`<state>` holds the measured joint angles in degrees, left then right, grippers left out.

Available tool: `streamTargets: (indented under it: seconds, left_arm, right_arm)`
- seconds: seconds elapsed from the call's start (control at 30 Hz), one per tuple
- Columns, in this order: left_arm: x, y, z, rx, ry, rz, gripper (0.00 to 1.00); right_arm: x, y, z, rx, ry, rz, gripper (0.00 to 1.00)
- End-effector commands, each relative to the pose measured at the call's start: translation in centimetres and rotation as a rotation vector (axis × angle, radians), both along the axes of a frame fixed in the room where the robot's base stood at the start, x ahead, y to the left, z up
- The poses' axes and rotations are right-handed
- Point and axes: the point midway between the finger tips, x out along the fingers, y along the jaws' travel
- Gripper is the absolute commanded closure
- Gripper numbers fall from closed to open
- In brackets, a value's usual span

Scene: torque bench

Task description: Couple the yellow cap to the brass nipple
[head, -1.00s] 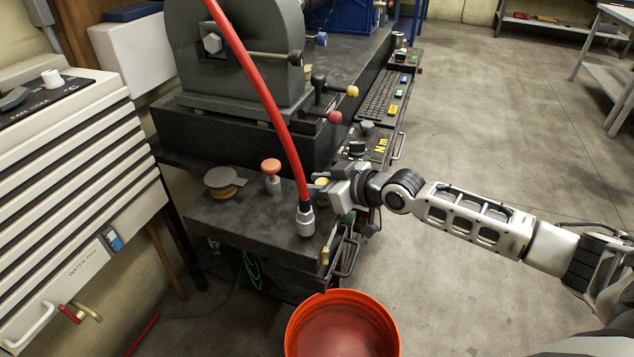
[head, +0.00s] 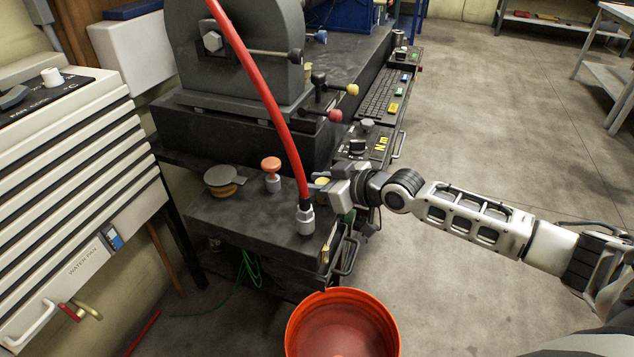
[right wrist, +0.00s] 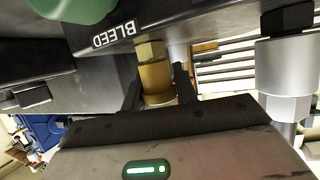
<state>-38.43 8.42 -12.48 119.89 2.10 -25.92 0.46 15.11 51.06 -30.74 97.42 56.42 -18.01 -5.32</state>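The yellow cap (right wrist: 156,78) is a short brass-yellow cylinder between the two fingers of my right gripper (right wrist: 160,84). The fingers lie close against its two sides, and I read them as shut on it. The brass nipple (right wrist: 150,50) shows as a hex fitting in line with the cap, by the black block marked BLEED. Cap and nipple look in contact; the joint itself is not clear. My left gripper is out of view.
A red hose (head: 262,90) runs down to a silver coupler (head: 306,220) standing close to the right gripper. An orange knob (head: 271,165) and a grey disc (head: 220,175) are on the bench (head: 240,215). An orange bucket (head: 342,295) is below the front edge.

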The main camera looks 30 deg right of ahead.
Motion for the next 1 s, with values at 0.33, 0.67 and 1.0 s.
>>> streamTargets:
  seconds: [0.33,0.67,1.0]
  left_arm:
    - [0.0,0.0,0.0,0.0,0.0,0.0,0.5]
    - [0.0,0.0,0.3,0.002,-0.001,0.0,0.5]
    - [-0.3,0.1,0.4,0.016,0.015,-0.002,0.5]
  right_arm:
    - [0.0,0.0,0.1,0.0,-0.002,0.0,0.46]
    - [-2.7,-1.4,1.2,-0.007,0.001,0.002,0.46]
    - [-8.0,-4.0,3.7,-0.003,0.004,-0.001,0.46]
